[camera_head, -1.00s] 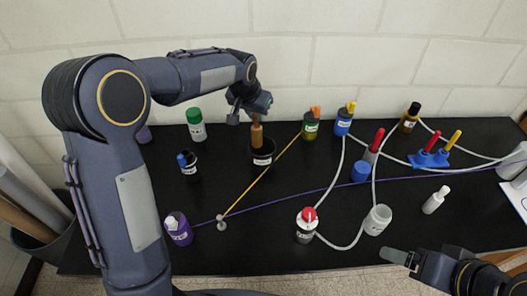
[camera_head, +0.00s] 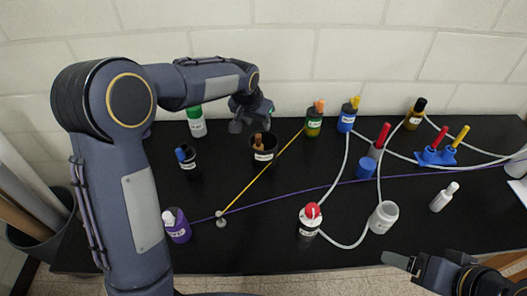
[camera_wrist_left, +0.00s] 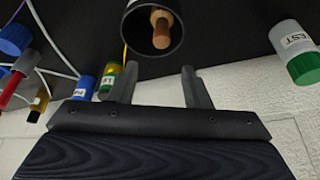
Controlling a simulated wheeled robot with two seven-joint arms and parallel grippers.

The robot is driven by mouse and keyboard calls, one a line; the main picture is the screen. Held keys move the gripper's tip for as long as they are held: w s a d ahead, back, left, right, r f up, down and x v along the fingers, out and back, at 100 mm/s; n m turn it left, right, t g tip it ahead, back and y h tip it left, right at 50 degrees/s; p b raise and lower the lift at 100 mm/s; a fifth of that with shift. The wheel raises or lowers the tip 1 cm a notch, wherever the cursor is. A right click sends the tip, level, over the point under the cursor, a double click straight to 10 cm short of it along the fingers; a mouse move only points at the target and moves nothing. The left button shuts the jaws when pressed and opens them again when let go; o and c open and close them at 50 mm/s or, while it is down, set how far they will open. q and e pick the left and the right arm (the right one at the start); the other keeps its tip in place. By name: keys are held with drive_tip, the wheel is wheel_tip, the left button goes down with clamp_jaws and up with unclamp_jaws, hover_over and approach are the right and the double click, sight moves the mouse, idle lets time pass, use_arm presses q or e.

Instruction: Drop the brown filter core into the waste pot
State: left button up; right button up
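The brown filter core (camera_head: 259,140) stands inside the black waste pot (camera_head: 264,158), with its top showing at the rim. In the left wrist view the core (camera_wrist_left: 162,30) leans against the inside of the pot (camera_wrist_left: 140,46). My left gripper (camera_head: 249,122) is just above and behind the pot. In the left wrist view its two fingers (camera_wrist_left: 160,84) are apart with nothing between them, clear of the core. My right gripper (camera_head: 400,262) is at the lower right, far from the pot; its finger opening is not clear.
A black cup with a blue-topped item (camera_head: 187,160) and a green-capped bottle (camera_head: 196,122) stand left of the pot. Green (camera_head: 314,122) and blue (camera_head: 346,120) bottles stand to its right. A yellow cord (camera_head: 262,174) and a purple cord (camera_head: 290,202) cross the table.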

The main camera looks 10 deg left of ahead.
use_arm(q)
drive_tip(key=b+v, duration=0.1)
drive_tip(key=v, duration=0.6)
drive_tip(key=shift+r, duration=0.4)
drive_tip(key=shift+s, duration=0.1)
drive_tip(key=s+a+r+n+h, duration=0.1)
drive_tip(key=s+a, duration=0.2)
drive_tip(key=s, duration=0.5)
drive_tip(key=s+a+r+n+h, duration=0.1)
drive_tip(key=s+a, duration=0.2)
drive_tip(key=s, duration=0.6)
drive_tip(key=s+d+f+n, duration=0.1)
drive_tip(key=s+f, duration=0.2)
drive_tip(key=s, duration=0.4)
drive_tip(key=s+d+f+t+h, duration=0.1)
drive_tip(key=s+d+f, duration=0.1)
drive_tip(key=s, duration=0.6)
drive_tip(key=shift+f+n, duration=0.4)
drive_tip(key=shift+f, duration=0.2)
